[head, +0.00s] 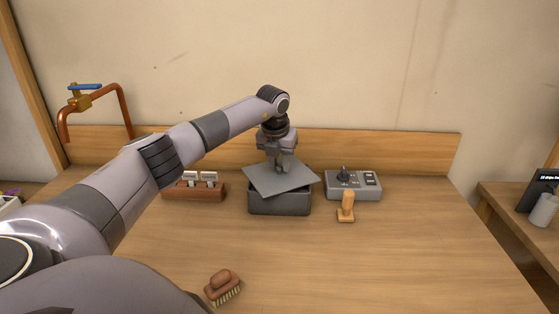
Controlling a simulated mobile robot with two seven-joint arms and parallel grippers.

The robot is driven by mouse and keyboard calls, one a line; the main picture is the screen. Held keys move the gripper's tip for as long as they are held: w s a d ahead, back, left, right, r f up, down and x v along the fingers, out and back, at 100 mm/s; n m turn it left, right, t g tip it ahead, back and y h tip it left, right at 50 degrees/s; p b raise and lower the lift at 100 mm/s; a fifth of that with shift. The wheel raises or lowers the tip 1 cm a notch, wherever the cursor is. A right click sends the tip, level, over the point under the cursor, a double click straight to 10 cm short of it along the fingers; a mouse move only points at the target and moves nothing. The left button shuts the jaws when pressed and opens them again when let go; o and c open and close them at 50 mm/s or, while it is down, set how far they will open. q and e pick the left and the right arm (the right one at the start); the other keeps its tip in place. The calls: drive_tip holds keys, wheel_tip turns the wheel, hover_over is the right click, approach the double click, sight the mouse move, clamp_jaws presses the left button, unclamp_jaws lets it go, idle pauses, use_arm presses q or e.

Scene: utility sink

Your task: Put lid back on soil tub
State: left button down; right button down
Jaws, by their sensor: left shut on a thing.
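The soil tub (280,205) is a dark grey rectangular box at the back middle of the wooden counter. The lid (268,184) is a flat grey plate over the tub's top. It is turned relative to the tub, and its corners stick out past the rim. I cannot tell whether it touches the rim. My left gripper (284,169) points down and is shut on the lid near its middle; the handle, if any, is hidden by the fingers. The tub's inside is hidden under the lid. My right gripper is not in view.
A grey control box (353,186) with a knob stands right of the tub, with a wooden stamp (346,207) before it. A brown holder (195,190) with cards is on the left. A brush (222,287) lies near the front. A copper tap (92,102) stands back left.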

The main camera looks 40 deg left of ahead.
use_arm(q)
drive_tip(key=shift+p, duration=0.5)
idle(1.0)
drive_tip(key=shift+f, duration=0.15)
idle(1.1)
drive_tip(key=shift+c, duration=1.8)
unclamp_jaws()
drive_tip(key=shift+r, duration=3.5)
clamp_jaws()
